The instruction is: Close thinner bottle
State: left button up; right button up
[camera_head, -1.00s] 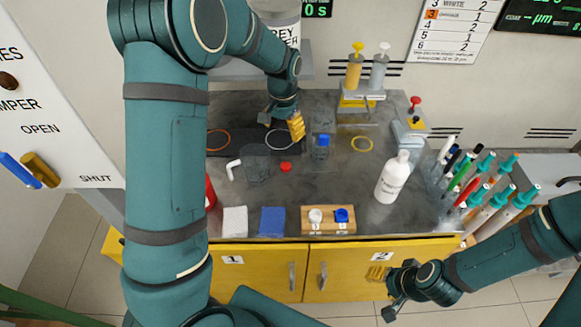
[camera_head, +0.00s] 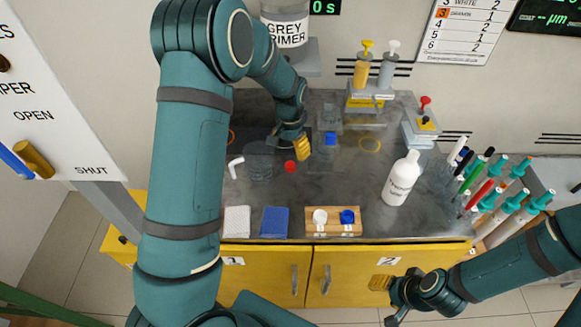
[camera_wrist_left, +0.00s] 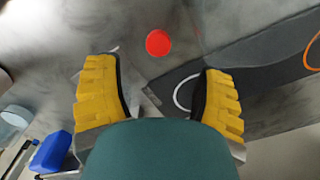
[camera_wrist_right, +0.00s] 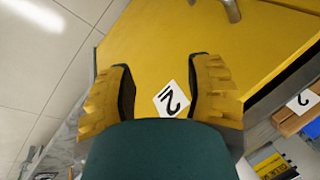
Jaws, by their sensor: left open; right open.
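A small red cap (camera_head: 290,167) lies on the bench left of the middle. It also shows as a red disc in the left wrist view (camera_wrist_left: 158,43). My left gripper (camera_head: 303,149) is open and empty above the bench, close to the red cap and slightly behind it. My right gripper (camera_head: 381,283) is open and empty in front of the yellow cabinet, below the bench edge.
A wooden block (camera_head: 333,229) holds a white and a blue piece at the front edge, beside a blue pad (camera_head: 274,222) and a white pad (camera_head: 236,221). Markers crowd the right end.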

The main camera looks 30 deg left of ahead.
aim_at(290, 164)
pick_arm(q)
jog(key=shift+f, duration=0.85)
jog(key=shift+d+f+b, duration=0.1)
jog(key=shift+f+b, duration=0.65)
jog(key=shift+f, duration=1.9)
jog(key=c, duration=0.8)
